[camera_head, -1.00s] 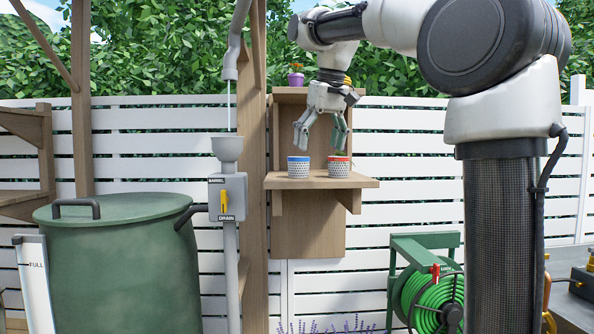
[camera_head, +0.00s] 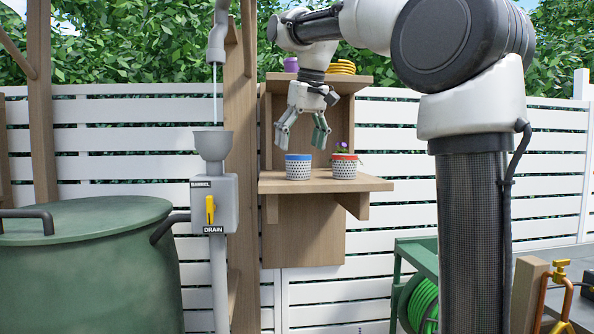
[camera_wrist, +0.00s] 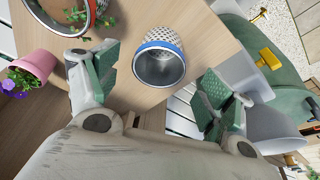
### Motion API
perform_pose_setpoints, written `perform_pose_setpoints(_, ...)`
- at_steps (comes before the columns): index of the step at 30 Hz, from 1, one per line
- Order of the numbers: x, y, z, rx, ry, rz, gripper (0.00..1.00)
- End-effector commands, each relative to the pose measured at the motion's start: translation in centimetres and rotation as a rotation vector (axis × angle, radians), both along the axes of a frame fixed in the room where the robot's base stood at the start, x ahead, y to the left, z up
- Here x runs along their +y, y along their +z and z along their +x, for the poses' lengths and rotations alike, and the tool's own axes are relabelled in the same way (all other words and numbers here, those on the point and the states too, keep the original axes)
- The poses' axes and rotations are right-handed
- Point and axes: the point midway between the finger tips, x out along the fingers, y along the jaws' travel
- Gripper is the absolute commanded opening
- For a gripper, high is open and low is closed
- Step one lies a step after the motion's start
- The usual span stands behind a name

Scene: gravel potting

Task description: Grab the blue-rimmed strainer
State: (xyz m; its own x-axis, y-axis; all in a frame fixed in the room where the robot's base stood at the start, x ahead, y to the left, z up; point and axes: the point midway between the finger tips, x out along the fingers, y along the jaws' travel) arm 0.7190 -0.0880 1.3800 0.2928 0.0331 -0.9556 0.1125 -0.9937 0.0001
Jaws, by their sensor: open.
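The blue-rimmed strainer (camera_head: 298,168) stands upright on the wooden shelf (camera_head: 270,182). It is white with dark perforations, and its open top shows in the wrist view (camera_wrist: 162,65). My gripper (camera_head: 302,138) hangs above it with its fingers pointing down. The gripper is open and empty; in the wrist view (camera_wrist: 157,80) the green finger pads are wide apart, with the blue rim between and slightly beyond them. The fingers appear apart from the strainer.
A red-rimmed strainer (camera_head: 344,170) stands close on the right, with greenery at its top. A purple pot (camera_head: 291,64) and yellow coil (camera_head: 341,67) sit on the upper shelf. A grey funnel (camera_head: 212,144) and wooden post (camera_head: 240,130) are to the left.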

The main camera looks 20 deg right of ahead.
Motion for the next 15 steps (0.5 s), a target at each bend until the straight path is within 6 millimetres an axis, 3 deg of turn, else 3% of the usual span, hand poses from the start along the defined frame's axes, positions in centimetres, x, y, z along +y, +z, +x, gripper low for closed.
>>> perform_pose_setpoints(7,0.0,-3.6,1.2,0.002,0.000,0.000,0.81)
perform_pose_setpoints(15,0.1,-4.4,1.5,-0.001,0.000,0.000,0.81)
